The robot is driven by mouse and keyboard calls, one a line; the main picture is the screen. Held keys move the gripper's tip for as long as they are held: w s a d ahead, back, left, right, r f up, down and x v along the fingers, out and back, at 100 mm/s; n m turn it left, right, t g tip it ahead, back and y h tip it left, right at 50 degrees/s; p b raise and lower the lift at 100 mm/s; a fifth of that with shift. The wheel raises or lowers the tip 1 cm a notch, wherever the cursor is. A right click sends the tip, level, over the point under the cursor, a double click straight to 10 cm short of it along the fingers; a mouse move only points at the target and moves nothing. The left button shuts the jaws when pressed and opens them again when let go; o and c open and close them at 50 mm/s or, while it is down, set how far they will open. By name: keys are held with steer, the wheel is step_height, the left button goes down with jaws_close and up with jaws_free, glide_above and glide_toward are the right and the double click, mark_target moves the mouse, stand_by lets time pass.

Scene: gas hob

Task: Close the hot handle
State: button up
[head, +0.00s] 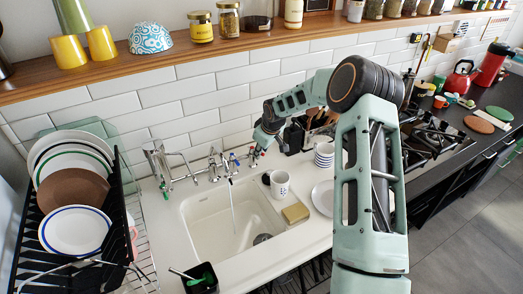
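A chrome tap (213,166) stands behind the white sink (208,232), and a thin stream of water (233,207) runs down into the basin. Small tap handles with red and blue marks (231,162) sit at the right part of the tap. They are too small to tell firmly which is the hot one. My gripper (257,153) reaches down from the upper right, close to the right end of these handles. I cannot tell whether it touches one, or whether its fingers are open or shut.
A white mug (279,184) and a yellow sponge (295,213) are right of the basin, near stacked cups (324,155) and a plate (323,197). A full dish rack (122,215) stands at left. A shelf (160,66) with jars runs above. The gas hob (430,140) is at right.

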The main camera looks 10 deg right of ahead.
steer(key=shift+c, duration=0.6)
jaws_close()
steer(key=m+b, duration=0.1)
steer(key=b, duration=0.1)
steer(key=a+m+h+b, duration=0.1)
steer(key=m+b, duration=0.1)
steer(key=b, duration=0.1)
steer(key=s+m+b, duration=0.1)
steer(key=b, duration=0.1)
steer(key=shift+a+f+h+b, duration=0.1)
steer(key=shift+a+h+b, duration=0.25)
steer(key=shift+a+h, duration=0.05)
steer(key=shift+o, duration=0.6)
jaws_free()
